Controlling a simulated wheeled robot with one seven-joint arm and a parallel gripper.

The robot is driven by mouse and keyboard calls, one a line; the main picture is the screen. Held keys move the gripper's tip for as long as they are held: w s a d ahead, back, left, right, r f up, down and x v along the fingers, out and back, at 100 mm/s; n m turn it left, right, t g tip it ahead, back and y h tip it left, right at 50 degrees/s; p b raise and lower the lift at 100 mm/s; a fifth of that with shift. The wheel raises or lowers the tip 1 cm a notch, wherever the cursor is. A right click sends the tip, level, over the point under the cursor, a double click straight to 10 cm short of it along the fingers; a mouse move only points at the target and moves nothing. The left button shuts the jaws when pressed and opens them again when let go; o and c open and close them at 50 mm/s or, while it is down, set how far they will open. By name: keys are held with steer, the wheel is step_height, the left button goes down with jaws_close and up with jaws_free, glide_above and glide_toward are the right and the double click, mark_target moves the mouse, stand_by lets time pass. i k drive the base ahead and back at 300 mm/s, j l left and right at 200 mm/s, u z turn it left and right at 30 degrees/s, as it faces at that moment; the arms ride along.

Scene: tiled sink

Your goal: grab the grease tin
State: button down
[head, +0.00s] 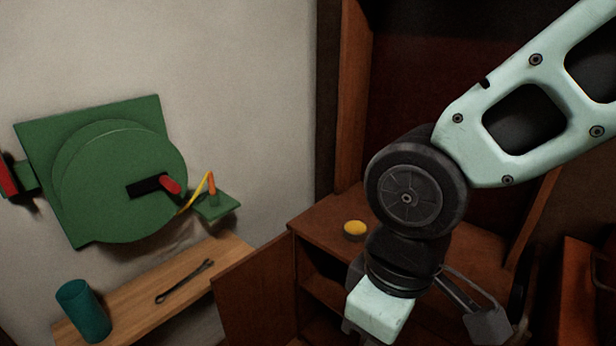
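A small round tin with a yellow top (355,229), which looks like the grease tin, stands on the top of the brown wooden cabinet. Nothing touches it. My gripper (425,328) is at the bottom of the head view, to the right of the tin and nearer the camera. Its right finger is spread well out to the side, so it looks open. Its left finger is mostly hidden behind its pale housing, and the lower end is cut off by the frame edge. I see nothing held in it.
The cabinet (318,222) has an open door (257,290) swung out to the left. A wooden shelf (135,305) holds a teal cylinder (83,311) and a dark wrench (184,282). A green round wall device (110,185) with a red-tipped handle hangs above the shelf.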

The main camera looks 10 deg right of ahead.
mark_target(354, 231)
steer(key=j+z, duration=0.2)
steer(key=z, duration=0.2)
steer(key=k+j+z, duration=0.15)
steer(key=z, duration=0.3)
steer(key=i+j, duration=0.2)
steer(key=j, duration=0.2)
steer(key=i+j, duration=0.25)
steer(key=j, duration=0.15)
steer(key=i+j+u, duration=0.1)
steer(key=j, duration=0.35)
steer(key=i+j, duration=0.35)
